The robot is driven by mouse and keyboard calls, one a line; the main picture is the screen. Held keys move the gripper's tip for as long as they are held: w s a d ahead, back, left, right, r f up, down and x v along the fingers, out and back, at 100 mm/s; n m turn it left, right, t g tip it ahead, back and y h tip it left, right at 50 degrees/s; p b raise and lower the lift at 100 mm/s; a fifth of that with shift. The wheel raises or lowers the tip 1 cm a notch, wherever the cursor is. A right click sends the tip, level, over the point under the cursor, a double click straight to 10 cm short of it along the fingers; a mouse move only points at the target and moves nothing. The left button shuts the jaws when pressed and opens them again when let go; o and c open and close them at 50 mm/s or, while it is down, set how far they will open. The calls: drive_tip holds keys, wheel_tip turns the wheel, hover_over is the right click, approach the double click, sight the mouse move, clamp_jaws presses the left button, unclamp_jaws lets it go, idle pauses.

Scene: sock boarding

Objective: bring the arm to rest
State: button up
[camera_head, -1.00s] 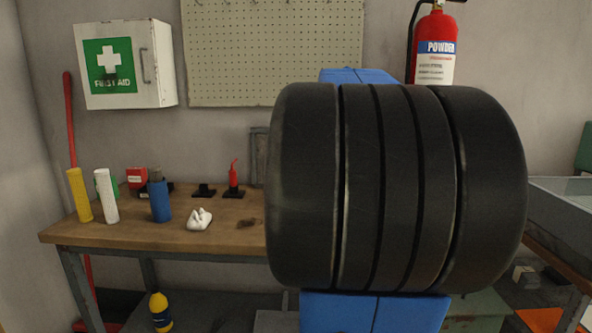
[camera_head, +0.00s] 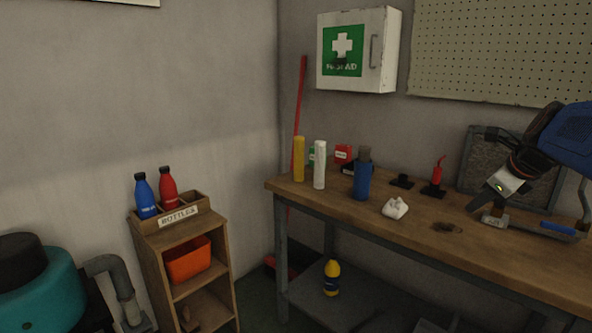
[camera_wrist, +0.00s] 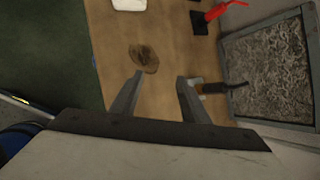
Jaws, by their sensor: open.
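My gripper (camera_head: 484,202) is at the right of the head view, pointing down and to the left over the wooden workbench. My blue and black arm reaches in from the right edge. In the wrist view the two fingers of my gripper (camera_wrist: 158,78) stand apart with nothing between them. They are above the bench top, near a brown patch (camera_wrist: 145,58). I cannot tell the exact height of the fingertips over the bench.
The wooden workbench (camera_head: 350,222) holds a white crumpled item (camera_head: 395,208), a blue bottle (camera_head: 362,180), yellow and white cylinders, and a blue-handled tool (camera_head: 545,229) near my gripper. A bottle shelf (camera_head: 180,240) stands left. A first aid box (camera_head: 358,50) hangs above.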

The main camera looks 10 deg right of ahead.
drive_tip(key=s+a+f+n+g, duration=0.1)
drive_tip(key=s+a+f+n, duration=0.2)
drive_tip(key=a+n, duration=0.25)
drive_tip(key=s+a+f+n+y, duration=0.1)
drive_tip(key=s+a+f+n, duration=0.15)
drive_tip(key=a+n, duration=0.3)
drive_tip(key=s+a+f+n+g, duration=0.1)
drive_tip(key=s+a+f+n, duration=0.15)
drive_tip(key=a+n, duration=0.3)
drive_tip(key=s+a+f+n, duration=0.7)
drive_tip(key=s+f+n, duration=0.3)
drive_tip(key=n, duration=0.4)
drive_tip(key=shift+a+g, duration=0.35)
drive_tip(key=shift+g, duration=0.05)
drive_tip(key=shift+r, duration=0.1)
